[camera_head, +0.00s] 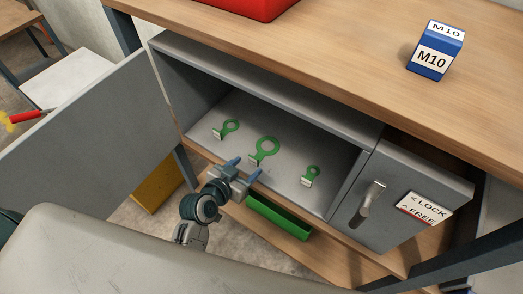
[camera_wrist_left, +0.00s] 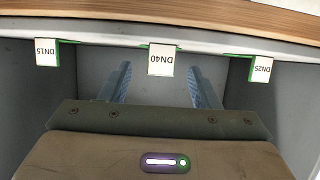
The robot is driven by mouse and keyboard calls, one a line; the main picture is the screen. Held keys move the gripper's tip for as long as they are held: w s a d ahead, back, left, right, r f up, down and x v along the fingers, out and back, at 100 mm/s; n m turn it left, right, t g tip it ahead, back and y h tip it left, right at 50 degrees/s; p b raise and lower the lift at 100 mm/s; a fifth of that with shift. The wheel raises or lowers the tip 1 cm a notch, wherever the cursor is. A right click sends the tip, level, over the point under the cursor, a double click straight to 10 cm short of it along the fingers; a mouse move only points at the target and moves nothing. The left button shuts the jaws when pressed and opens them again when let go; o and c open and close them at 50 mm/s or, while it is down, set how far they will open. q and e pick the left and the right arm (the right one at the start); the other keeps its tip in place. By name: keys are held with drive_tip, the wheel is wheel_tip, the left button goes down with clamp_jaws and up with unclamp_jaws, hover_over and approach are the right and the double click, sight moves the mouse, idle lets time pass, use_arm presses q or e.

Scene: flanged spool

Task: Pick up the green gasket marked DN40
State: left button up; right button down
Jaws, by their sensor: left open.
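The green DN40 gasket (camera_head: 266,142) is the middle and largest of three ring gaskets lying on the floor of the open grey compartment. Its white tag, marked DN40 (camera_wrist_left: 161,60), faces the front. My left gripper (camera_head: 244,169) is open at the compartment's front edge, just short of this gasket. In the left wrist view, the tag appears between and slightly beyond the open fingertips (camera_wrist_left: 159,68), with nothing held. The ring itself is mostly hidden behind its tag there. My right gripper is not in view.
Green gaskets lie on both sides: one tagged DN25 (camera_wrist_left: 261,69), another DN15 (camera_wrist_left: 47,52). The grey door (camera_head: 90,140) stands open at left. A closed locker front (camera_head: 400,200) with a handle is at right. A green bin (camera_head: 278,217) sits below; a blue M10 box (camera_head: 436,52) stands on top.

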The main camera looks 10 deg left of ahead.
sight(253, 161)
use_arm(q)
drive_tip(key=shift+w+d, duration=0.1)
drive_tip(key=shift+w, duration=0.3)
drive_tip(key=p+x, duration=0.1)
drive_tip(key=x, duration=0.2)
drive_tip(key=shift+w+p, duration=0.3)
drive_tip(key=shift+w+d+f, duration=0.15)
drive_tip(key=shift+w+f, duration=0.1)
drive_tip(key=shift+w, duration=0.15)
drive_tip(key=c, duration=1)
